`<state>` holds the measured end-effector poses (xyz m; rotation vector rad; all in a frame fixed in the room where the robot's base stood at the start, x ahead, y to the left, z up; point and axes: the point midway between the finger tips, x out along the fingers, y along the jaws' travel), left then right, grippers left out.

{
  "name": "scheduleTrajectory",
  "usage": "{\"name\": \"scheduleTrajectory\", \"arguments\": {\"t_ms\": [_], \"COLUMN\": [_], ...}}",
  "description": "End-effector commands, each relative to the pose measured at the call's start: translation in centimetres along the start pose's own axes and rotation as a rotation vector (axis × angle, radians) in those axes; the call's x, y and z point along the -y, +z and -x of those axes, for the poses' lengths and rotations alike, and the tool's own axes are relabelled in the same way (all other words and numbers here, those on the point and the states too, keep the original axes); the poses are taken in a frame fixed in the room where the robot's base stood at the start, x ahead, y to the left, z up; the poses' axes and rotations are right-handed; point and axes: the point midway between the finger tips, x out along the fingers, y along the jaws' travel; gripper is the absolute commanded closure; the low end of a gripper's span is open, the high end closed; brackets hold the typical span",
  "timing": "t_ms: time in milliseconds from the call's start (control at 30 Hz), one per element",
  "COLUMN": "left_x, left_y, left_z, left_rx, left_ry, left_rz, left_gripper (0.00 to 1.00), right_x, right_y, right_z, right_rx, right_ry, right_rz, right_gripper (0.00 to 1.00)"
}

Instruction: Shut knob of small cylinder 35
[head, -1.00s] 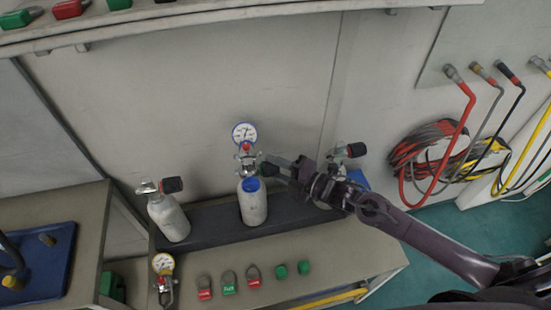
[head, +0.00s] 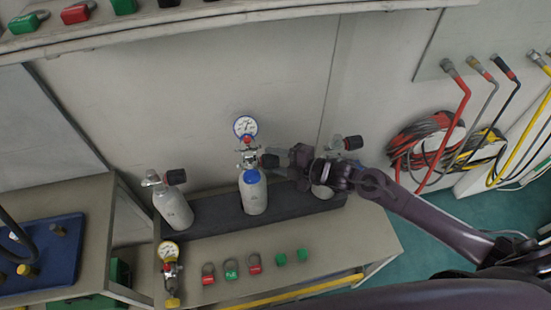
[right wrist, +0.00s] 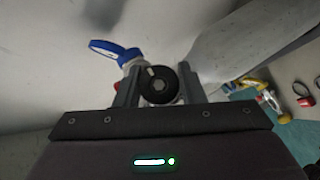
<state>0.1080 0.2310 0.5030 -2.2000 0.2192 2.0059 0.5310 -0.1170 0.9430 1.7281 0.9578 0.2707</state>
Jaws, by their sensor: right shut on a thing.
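Three small white cylinders stand on a dark strip on the bench; I cannot read any number 35 on them. The middle cylinder (head: 255,198) stands upright with a blue collar, and a blue-rimmed gauge (head: 245,127) sits above its valve. Its black knob (head: 270,161) points right. My right gripper (head: 283,160) comes from the right and is shut on this knob. In the right wrist view the round black knob (right wrist: 159,84) sits between the two grey fingers. My left gripper is not in view.
A left cylinder (head: 173,207) and a right one (head: 322,191), partly hidden by my arm, stand either side. Hoses (head: 425,143) hang at right.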

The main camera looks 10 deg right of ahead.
Motion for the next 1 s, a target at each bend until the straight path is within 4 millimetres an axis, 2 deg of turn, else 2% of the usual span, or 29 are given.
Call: {"name": "scheduleTrajectory", "arguments": {"t_ms": [67, 100, 267, 533, 633, 1000], "left_x": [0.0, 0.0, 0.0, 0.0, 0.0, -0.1], "left_y": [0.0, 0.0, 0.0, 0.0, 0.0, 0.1], "left_z": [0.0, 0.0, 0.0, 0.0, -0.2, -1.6], "left_rx": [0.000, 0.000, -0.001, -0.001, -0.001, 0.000], "left_ry": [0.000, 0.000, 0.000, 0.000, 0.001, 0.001], "left_rz": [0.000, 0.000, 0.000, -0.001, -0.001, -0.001], "left_gripper": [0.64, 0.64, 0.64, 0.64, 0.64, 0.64], "right_x": [0.0, 0.0, 0.0, 0.0, 0.2, 0.3], "right_y": [0.0, 0.0, 0.0, 0.0, 0.1, 0.1], "right_z": [0.0, 0.0, 0.0, 0.1, 0.7, 6.5], "right_rx": [-0.001, -0.001, -0.001, -0.001, 0.001, 0.001], "right_ry": [0.001, 0.001, 0.001, 0.001, 0.000, -0.001], "right_rz": [-0.002, -0.002, -0.001, 0.000, 0.001, 0.000], "right_gripper": [0.87, 0.63, 0.42, 0.42, 0.42, 0.42]}}
